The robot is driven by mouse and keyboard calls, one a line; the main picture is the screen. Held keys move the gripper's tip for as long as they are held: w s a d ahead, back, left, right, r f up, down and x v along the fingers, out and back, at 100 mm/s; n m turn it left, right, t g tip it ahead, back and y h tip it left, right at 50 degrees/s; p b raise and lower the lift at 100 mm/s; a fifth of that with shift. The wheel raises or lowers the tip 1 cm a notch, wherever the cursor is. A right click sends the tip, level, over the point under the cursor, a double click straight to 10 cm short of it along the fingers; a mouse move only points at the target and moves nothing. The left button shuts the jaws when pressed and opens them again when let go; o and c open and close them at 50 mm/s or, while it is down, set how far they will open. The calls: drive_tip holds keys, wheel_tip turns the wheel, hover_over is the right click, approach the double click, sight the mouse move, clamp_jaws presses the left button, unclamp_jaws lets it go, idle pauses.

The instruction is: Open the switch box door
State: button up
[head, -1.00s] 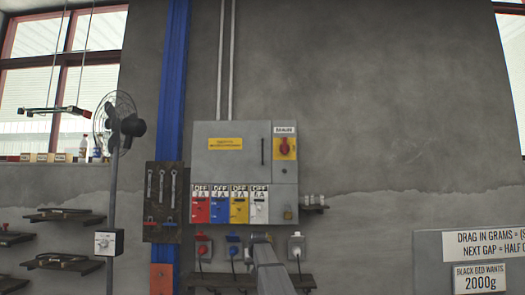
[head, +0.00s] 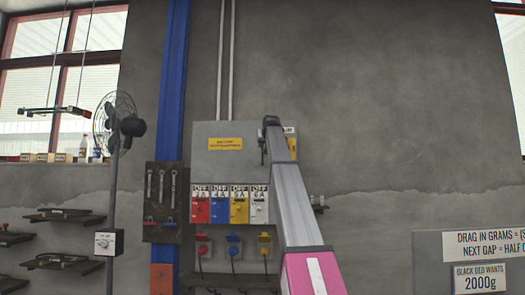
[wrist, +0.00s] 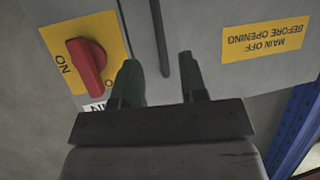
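The grey switch box (head: 205,165) hangs on the wall, and its door appears shut. The door carries a yellow sign (head: 225,144), upside down in the wrist view (wrist: 265,40). The dark bar handle (wrist: 160,35) runs down between my fingertips in the wrist view, with a gap visible on both sides. My gripper (wrist: 158,59) is open. I cannot tell how deep the handle lies between the fingers. Left of it is the red main switch (wrist: 88,65) on a yellow plate; its setting is unclear. In the head view my arm covers the box's right part.
A row of coloured breaker panels (head: 220,205) sits low on the box, with plugs and cables (head: 233,247) below. A tool board (head: 163,200) and blue column (head: 172,80) are left of the box, then a fan (head: 118,125).

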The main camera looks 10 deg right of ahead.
drive_tip(key=w, duration=0.3)
drive_tip(key=w+f, duration=0.1)
drive_tip(key=w, duration=0.2)
drive_tip(key=w+d, duration=0.1)
drive_tip(key=w, duration=0.2)
drive_tip(key=shift+w+f, duration=0.25)
drive_tip(key=shift+w, duration=0.05)
drive_tip(key=shift+s, duration=0.1)
clamp_jaws()
